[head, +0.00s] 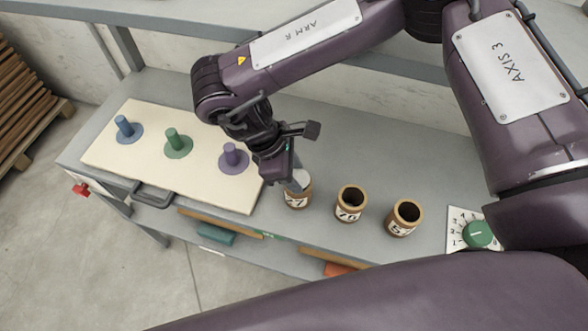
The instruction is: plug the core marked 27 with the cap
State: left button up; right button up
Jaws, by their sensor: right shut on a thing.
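Three brown cylindrical cores stand in a row on the grey bench. The left core (298,201) has a white label whose last digit reads 7; the first digit is partly hidden. The middle core (350,204) seems to read 70, and the right core (404,218) has a label I read only in part. My right gripper (297,181) is right over the left core's mouth, shut on a pale grey piece, taken as the cap (302,178). The piece is mostly hidden, and I cannot tell whether it sits inside the core. My left gripper is not in view.
A green dial (477,234) is at the right. A handle (152,196) is on the front edge.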

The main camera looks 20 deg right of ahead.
jog(key=o, duration=1)
jog(key=shift+r, duration=0.1)
jog(key=v, duration=0.7)
jog(key=shift+w+a+r, duration=0.1)
jog(key=shift+a+r, duration=0.05)
jog(key=shift+r, duration=0.15)
